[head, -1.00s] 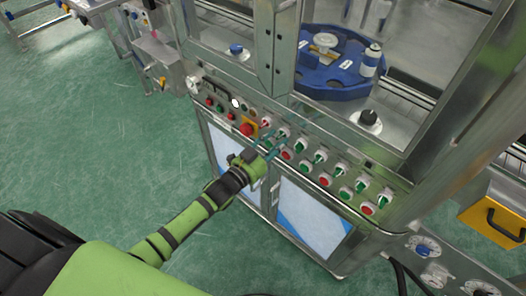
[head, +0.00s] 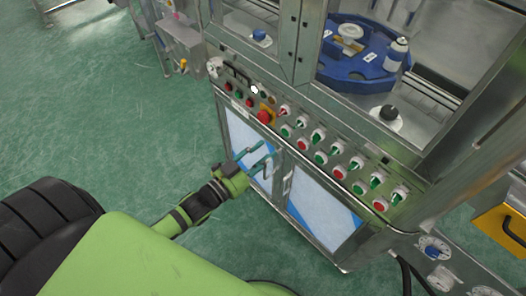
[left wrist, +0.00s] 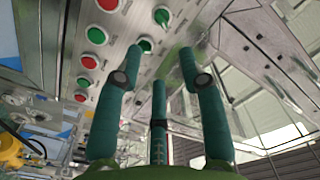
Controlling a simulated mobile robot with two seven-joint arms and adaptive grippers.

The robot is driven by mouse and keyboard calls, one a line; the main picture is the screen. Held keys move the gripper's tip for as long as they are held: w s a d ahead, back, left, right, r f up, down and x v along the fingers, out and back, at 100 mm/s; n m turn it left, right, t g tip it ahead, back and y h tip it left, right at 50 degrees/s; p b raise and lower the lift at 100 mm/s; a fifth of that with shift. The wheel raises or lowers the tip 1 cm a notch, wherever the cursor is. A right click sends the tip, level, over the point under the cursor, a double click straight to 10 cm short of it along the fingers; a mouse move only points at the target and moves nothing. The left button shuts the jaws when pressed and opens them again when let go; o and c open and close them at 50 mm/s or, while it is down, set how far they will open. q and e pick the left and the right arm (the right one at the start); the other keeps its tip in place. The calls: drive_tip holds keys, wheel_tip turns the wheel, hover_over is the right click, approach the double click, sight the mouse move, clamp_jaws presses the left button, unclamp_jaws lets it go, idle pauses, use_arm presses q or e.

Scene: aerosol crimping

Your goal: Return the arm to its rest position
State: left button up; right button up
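My left arm (head: 195,203) reaches up from the lower left in the head view. Its green gripper (head: 264,152) is in front of the cabinet door, just below the button panel (head: 292,133). The fingers are spread apart with nothing between them. In the left wrist view the gripper (left wrist: 155,60) shows three teal fingers standing apart, with the panel (left wrist: 140,62) and its red and green controls beyond them. My right gripper is not in view.
The steel machine carries a blue turntable (head: 346,72) with a spray can (head: 397,54) on it. A yellow box (head: 497,235) stands at the right. The green floor (head: 130,120) left of the cabinet is clear.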

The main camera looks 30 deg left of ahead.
use_arm(q)
drive_tip(key=shift+f, duration=0.1)
drive_tip(key=s+a+f+n+g+y, duration=0.2)
drive_tip(key=s+f, duration=0.1)
drive_tip(key=f, duration=0.6)
drive_tip(key=s+a+f+n+g+y, duration=0.1)
drive_tip(key=s+f+g, duration=0.2)
drive_tip(key=f, duration=0.5)
drive_tip(key=s+a+f+n+g+y, duration=0.2)
drive_tip(key=s+f, duration=0.2)
drive_tip(key=f, duration=0.5)
drive_tip(key=s+d+f+n+g, duration=0.1)
drive_tip(key=s+f+g, duration=0.3)
drive_tip(key=s+f, duration=0.4)
drive_tip(key=s+d+f+n+g+y, duration=0.1)
drive_tip(key=s+f+g, duration=0.4)
drive_tip(key=s, duration=1.3)
wheel_tip(320, 180, down, 3)
drive_tip(key=shift+s+d+r+n, duration=0.1)
drive_tip(key=shift+s+d+n, duration=0.05)
drive_tip(key=shift+d+n, duration=0.25)
